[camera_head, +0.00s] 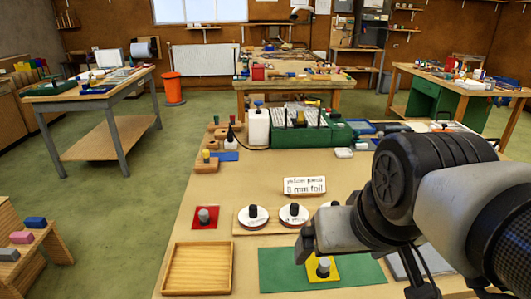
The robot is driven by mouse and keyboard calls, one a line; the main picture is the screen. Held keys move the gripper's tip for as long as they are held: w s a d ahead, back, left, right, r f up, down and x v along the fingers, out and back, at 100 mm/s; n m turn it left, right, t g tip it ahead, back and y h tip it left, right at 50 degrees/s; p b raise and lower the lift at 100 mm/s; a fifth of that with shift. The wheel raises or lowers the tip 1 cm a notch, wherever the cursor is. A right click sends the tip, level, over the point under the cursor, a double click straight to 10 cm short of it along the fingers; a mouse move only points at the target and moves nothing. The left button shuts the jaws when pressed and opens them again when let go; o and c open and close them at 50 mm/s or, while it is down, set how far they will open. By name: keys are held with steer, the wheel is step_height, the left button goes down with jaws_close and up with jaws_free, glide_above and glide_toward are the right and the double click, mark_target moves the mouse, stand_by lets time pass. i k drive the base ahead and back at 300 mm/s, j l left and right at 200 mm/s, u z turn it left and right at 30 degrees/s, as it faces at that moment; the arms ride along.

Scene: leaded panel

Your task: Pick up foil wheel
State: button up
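Two white wheels with black knobs, likely foil wheels, lie on a wooden board (243,232): the left wheel (246,223) and the right wheel (286,219). Part of a third white piece (327,206) shows behind my gripper, mostly hidden. A white card (304,186) behind them has handwriting ending in "mm foil". My gripper (308,243) is in front and to the right of the right wheel, above the green mat (277,275). It appears apart from the wheels. Its fingers are not clear enough to tell whether they are open or shut.
An empty wooden tray (197,291) is at the front left. A red square (199,224) and a yellow square (330,276) each bear a grey knob. A green case (292,138) and a white bottle (258,128) stand behind. Bare tabletop lies between.

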mark_target(293, 216)
steer(key=k+z, duration=0.25)
steer(key=z, duration=0.25)
steer(key=k+l+z, duration=0.1)
steer(key=z, duration=0.4)
steer(key=k, duration=0.1)
